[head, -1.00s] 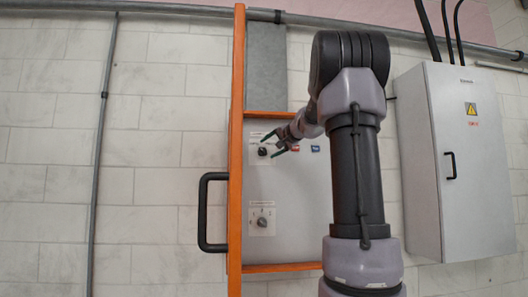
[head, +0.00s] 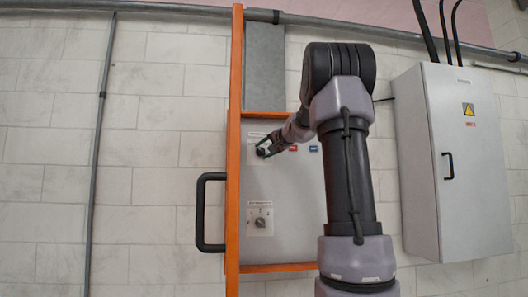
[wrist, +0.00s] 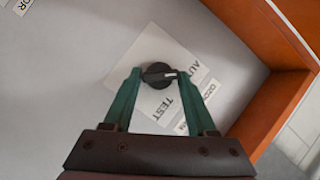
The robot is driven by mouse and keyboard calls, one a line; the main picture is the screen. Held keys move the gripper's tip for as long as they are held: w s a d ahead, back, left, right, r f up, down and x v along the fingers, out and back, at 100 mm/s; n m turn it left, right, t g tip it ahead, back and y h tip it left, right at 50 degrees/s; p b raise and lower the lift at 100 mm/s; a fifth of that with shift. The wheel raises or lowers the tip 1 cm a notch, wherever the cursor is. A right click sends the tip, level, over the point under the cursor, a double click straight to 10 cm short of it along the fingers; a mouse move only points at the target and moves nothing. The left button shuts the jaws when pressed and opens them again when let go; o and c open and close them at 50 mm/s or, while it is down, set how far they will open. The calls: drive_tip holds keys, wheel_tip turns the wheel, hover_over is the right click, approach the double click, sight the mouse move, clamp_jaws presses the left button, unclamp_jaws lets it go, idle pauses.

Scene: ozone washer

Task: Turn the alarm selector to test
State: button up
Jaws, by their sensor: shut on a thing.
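The alarm selector is a black rotary knob (wrist: 158,75) on a white label plate (wrist: 150,45) in the wrist view. The word TEST and part of AUTO can be read beside it. My gripper (wrist: 159,77) has its two green fingers closed on either side of the knob. The knob's white pointer mark points to the right in the wrist view, toward the lettering starting AU, not toward TEST. In the head view my gripper (head: 265,150) is at the upper knob of the grey panel (head: 295,220) and covers most of it.
A second knob (head: 260,222) sits lower on the panel. Red (head: 293,148) and blue (head: 313,148) labels are right of my gripper. An orange frame (head: 235,100) with a black handle (head: 203,212) borders the panel's left. A grey cabinet (head: 455,160) stands at right.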

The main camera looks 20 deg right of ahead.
drive_tip(key=shift+d+f+m, duration=0.1)
drive_tip(key=shift+f+m, duration=0.05)
drive_tip(key=shift+m, duration=0.15)
drive_tip(key=m+t, duration=0.1)
drive_tip(key=m+t+y, duration=0.1)
drive_tip(key=m, duration=0.1)
drive_tip(key=shift+f+m, duration=0.3)
drive_tip(key=shift+f, duration=0.05)
drive_tip(key=m, duration=0.1)
drive_tip(key=m+t, duration=0.1)
drive_tip(key=m, duration=0.1)
drive_tip(key=m+t, duration=0.1)
drive_tip(key=shift+f+m, duration=0.25)
drive_tip(key=shift+m, duration=0.05)
drive_tip(key=m+t, duration=0.1)
drive_tip(key=m, duration=0.1)
drive_tip(key=m+h, duration=0.1)
drive_tip(key=m, duration=0.1)
drive_tip(key=m+t+h, duration=0.1)
drive_tip(key=m, duration=0.1)
drive_tip(key=shift+a+f+t, duration=0.2)
drive_tip(key=shift+a+t, duration=0.05)
drive_tip(key=shift+t, duration=0.05)
drive_tip(key=shift+w+a+m+t+h, duration=0.1)
drive_tip(key=shift+m+t+h, duration=0.1)
drive_tip(key=shift+m+h, duration=0.6)
drive_tip(key=shift+m+t+h, duration=0.2)
drive_tip(key=shift+m+h, duration=0.1)
drive_tip(key=shift+m, duration=1)
